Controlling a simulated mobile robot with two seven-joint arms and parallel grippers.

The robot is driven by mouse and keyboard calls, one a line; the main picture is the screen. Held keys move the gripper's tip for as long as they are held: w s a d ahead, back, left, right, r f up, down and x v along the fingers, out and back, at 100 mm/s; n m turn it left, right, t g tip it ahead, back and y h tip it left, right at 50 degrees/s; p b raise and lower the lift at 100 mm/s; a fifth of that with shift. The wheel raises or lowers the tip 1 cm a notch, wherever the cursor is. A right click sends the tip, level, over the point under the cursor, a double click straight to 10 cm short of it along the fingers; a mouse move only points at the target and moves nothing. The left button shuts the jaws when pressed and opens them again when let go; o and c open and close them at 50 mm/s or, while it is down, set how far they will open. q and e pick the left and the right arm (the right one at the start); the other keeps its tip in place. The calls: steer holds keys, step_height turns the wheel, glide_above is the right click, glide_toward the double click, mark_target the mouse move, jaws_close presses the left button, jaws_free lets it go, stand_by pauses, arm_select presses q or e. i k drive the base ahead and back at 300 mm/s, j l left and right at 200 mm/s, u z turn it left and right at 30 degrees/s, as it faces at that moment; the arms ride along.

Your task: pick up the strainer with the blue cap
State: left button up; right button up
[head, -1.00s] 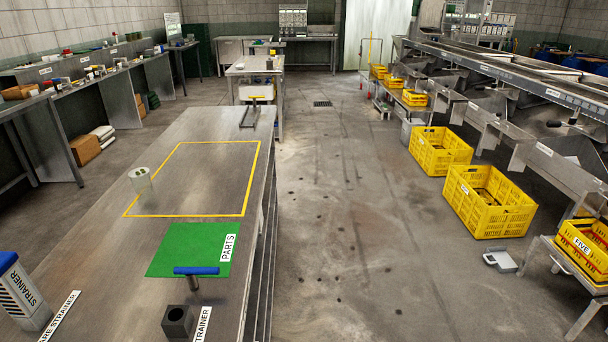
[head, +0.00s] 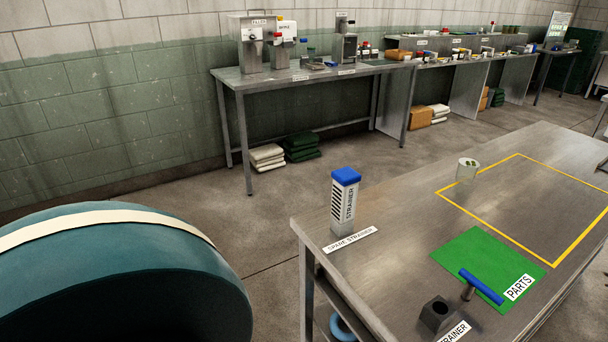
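The strainer with the blue cap (head: 343,203) stands upright on the near left corner of the metal table (head: 390,240). It is a grey body with dark slots and a "STRAINER" label, behind a "SPARE STRAINER" label (head: 350,240) on the table top. No gripper shows in the head view.
A green mat (head: 457,254) marked "PARTS", a blue-handled tool (head: 481,287), a dark square block (head: 437,314) and a clear cup (head: 467,169) are on the table. A large teal rounded object (head: 120,275) fills the lower left. A side bench (head: 330,72) lines the wall.

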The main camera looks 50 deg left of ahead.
mark_target(346, 180)
steer(key=u, duration=1.35)
steer(key=k+l+z, duration=0.25)
steer(key=i+l, duration=0.05)
steer(key=i, duration=0.05)
